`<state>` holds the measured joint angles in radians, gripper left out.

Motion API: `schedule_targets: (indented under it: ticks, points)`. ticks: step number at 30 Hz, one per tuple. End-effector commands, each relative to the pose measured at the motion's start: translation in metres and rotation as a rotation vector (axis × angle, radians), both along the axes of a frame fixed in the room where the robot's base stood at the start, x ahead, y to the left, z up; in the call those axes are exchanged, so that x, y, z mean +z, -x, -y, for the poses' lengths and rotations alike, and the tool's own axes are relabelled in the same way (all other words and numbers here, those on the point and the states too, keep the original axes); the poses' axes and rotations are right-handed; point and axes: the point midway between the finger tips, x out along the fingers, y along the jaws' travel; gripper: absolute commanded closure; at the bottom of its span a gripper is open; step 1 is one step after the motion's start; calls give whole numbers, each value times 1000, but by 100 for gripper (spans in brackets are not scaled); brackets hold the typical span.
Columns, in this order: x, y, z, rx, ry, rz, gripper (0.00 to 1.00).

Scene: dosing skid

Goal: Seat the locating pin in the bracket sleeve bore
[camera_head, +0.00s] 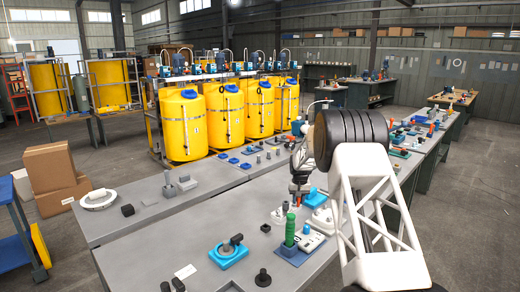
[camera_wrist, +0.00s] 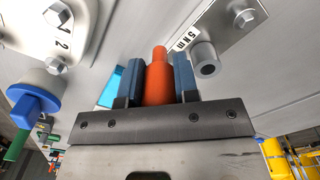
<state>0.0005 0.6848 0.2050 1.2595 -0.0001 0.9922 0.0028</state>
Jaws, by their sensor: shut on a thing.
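My gripper (camera_wrist: 158,82) is shut on an orange-red pin (camera_wrist: 158,88), which sits between the two blue-grey fingers with its narrower tip pointing away from the wrist. A grey sleeve (camera_wrist: 204,58) with a dark round bore stands on a metal plate with a "5 Nm" label, right of the pin in the wrist view. The pin tip is beside the sleeve and apart from it, not in its bore. In the head view my gripper (camera_head: 298,193) is low over the front bench, and the pin and sleeve are too small or hidden to tell apart.
A plate marked "1 2" with a bolt (camera_wrist: 57,14) and a blue-collared part (camera_wrist: 35,105) lie left. On the grey bench (camera_head: 150,245) stand a green-handled tool (camera_head: 290,230) and a blue fixture (camera_head: 228,252). Yellow tanks (camera_head: 183,125) stand behind. The bench's left part is mostly clear.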

Motion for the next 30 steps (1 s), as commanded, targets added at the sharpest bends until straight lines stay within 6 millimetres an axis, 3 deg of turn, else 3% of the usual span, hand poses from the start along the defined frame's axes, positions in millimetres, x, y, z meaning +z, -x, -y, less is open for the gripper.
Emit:
schedule_targets:
  ticks: [21,26,30]
  points:
    - [0,0,-2,5,0,0,94]
    - [0,2,-15,15,0,0,94]
    - [-1,6,-38,33,0,-1,94]
